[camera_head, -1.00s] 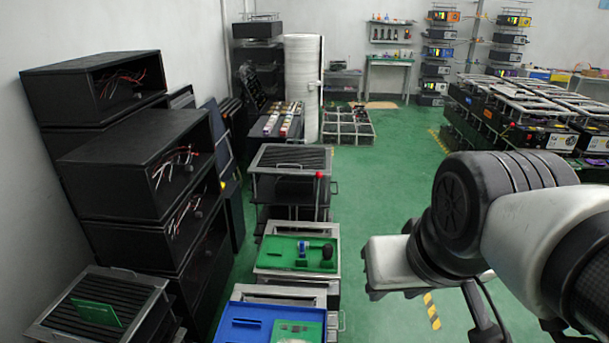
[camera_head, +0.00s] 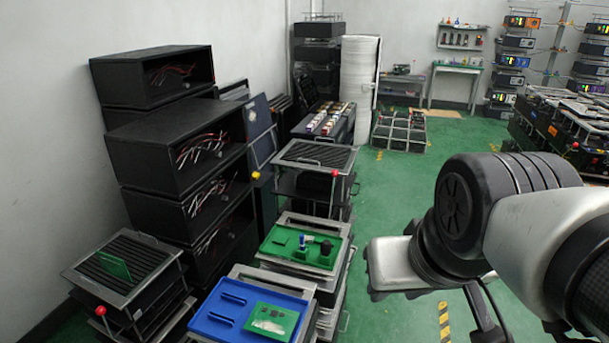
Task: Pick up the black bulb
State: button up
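A small dark rounded object, which looks like the black bulb (camera_head: 326,247), stands on a green board (camera_head: 279,260) on a metal-framed stack left of my arm. A blue and white piece (camera_head: 302,241) stands just left of it on the same board. My gripper (camera_head: 395,268) is at the right, apart from the bulb and beyond the stack's right side in the picture. My arm's large dark joint covers part of it, and its fingertips cannot be made out. I see nothing held.
A blue tray (camera_head: 212,328) with a green board (camera_head: 270,322) is in front. Black open boxes with wires (camera_head: 180,150) are stacked at the left. A rack with a red knob (camera_head: 335,172) stands behind the bulb's stack. Green floor (camera_head: 400,185) is clear between the rows.

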aim_at(325, 246)
jog(key=l+u, duration=0.25)
jog(key=l, duration=0.3)
jog(key=l+u, duration=0.25)
jog(key=l, duration=0.3)
jog(key=i+l+u, duration=0.2)
jog(key=l, duration=0.15)
jog(key=l+u, duration=0.15)
jog(key=l, duration=0.2)
jog(key=i+l+u, duration=0.2)
jog(key=l, duration=0.2)
jog(key=i+l+u, duration=0.15)
jog(key=l, duration=0.2)
jog(key=i+l+u, duration=0.15)
jog(key=l, duration=0.2)
jog(key=l+u, duration=0.15)
jog(key=l, duration=0.2)
jog(key=i+l+u, duration=0.55)
jog(key=l, duration=0.2)
jog(key=i+l+u, duration=0.25)
jog(key=l, duration=0.2)
